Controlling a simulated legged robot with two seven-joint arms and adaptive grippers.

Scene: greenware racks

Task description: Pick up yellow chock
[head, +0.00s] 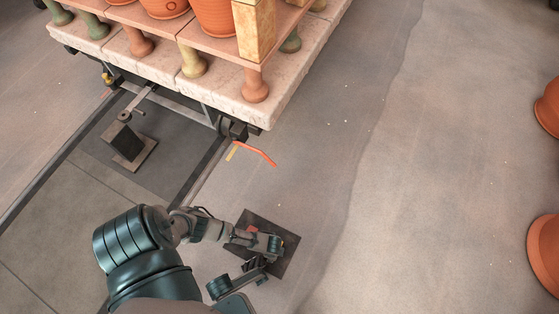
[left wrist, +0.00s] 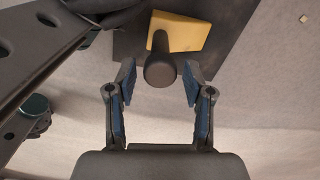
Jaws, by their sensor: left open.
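The yellow chock (left wrist: 184,34) lies on a dark plate at the top of the left wrist view. A dark round-ended handle (left wrist: 160,70) stands out from it toward the camera. My left gripper (left wrist: 159,78) is open, with one blue-padded finger on each side of the handle's end and visible gaps to it. In the head view my left gripper (head: 266,244) is over the dark square plate (head: 286,226) on the floor, and the chock is not clearly seen there. My right gripper is not in view.
A cart with a pale slab deck (head: 245,105) carries terracotta pots (head: 213,15) on short pillars. An orange bar (head: 258,151) and a small yellow piece (head: 233,152) are by its wheel. Rails (head: 200,170) run under it. Large terracotta pots (head: 545,250) stand far right. The floor between is clear.

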